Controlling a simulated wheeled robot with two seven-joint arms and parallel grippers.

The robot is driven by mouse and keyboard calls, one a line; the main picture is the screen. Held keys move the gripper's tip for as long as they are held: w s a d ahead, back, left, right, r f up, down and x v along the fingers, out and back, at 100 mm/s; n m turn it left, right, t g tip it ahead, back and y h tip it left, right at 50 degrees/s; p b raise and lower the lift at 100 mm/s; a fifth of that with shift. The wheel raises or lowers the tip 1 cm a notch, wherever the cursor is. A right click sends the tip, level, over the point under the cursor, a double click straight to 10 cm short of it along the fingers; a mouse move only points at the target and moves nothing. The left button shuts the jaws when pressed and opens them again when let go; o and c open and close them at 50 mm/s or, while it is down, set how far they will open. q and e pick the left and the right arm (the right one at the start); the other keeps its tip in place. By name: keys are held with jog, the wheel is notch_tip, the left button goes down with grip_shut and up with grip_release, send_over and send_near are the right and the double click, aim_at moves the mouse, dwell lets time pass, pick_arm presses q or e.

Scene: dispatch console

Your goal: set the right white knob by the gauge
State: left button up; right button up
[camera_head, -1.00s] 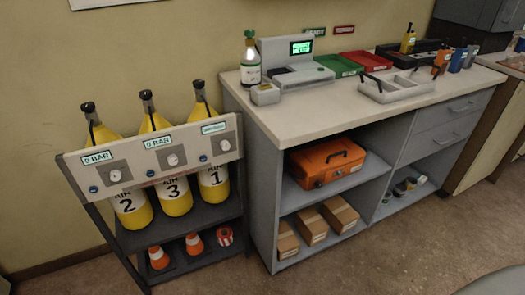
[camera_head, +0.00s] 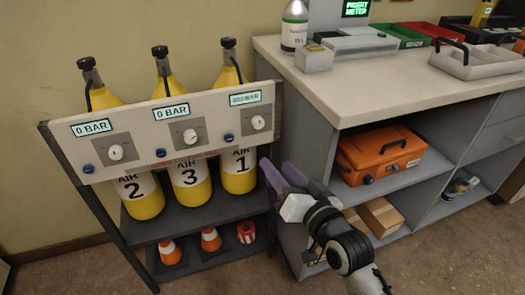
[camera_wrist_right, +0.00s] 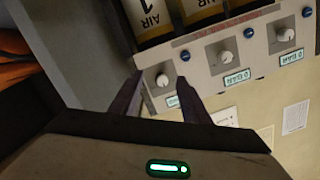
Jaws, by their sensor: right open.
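The right white knob (camera_head: 258,122) is at the right end of the pale gauge panel (camera_head: 212,132), with a small display (camera_head: 245,98) above it whose text is too small to read. The middle white knob (camera_head: 190,136) and left white knob (camera_head: 115,152) have displays reading 0 BAR. My right gripper (camera_head: 277,164) is open and empty, below and right of the right knob, in front of the rack. In the right wrist view, the right knob (camera_wrist_right: 162,80) appears between the two fingertips, apparently farther off and not touched. My left gripper is out of view.
Yellow air cylinders (camera_head: 190,200) stand behind the panel. Small blue buttons (camera_head: 228,138) sit beside the knobs. The grey counter (camera_head: 330,88) stands close on the right, with an orange case (camera_head: 380,155) on its shelf. Cones (camera_head: 211,240) stand on the rack's lower shelf.

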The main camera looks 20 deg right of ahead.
aim_at(260, 125)
jog(key=shift+m+t, duration=0.6)
jog(key=shift+t, duration=0.1)
jog(key=w+r+b, duration=0.1)
jog(key=w, duration=0.2)
jog(key=w+r, duration=0.1)
jog(key=w, duration=0.3)
jog(key=w+r+b, duration=0.1)
jog(key=w, duration=0.2)
jog(key=shift+w+r+b, duration=0.1)
jog(key=shift+w+b, duration=0.25)
jog(key=shift+w, duration=0.05)
jog(key=shift+w+a, duration=0.1)
jog(key=shift+w, duration=0.5)
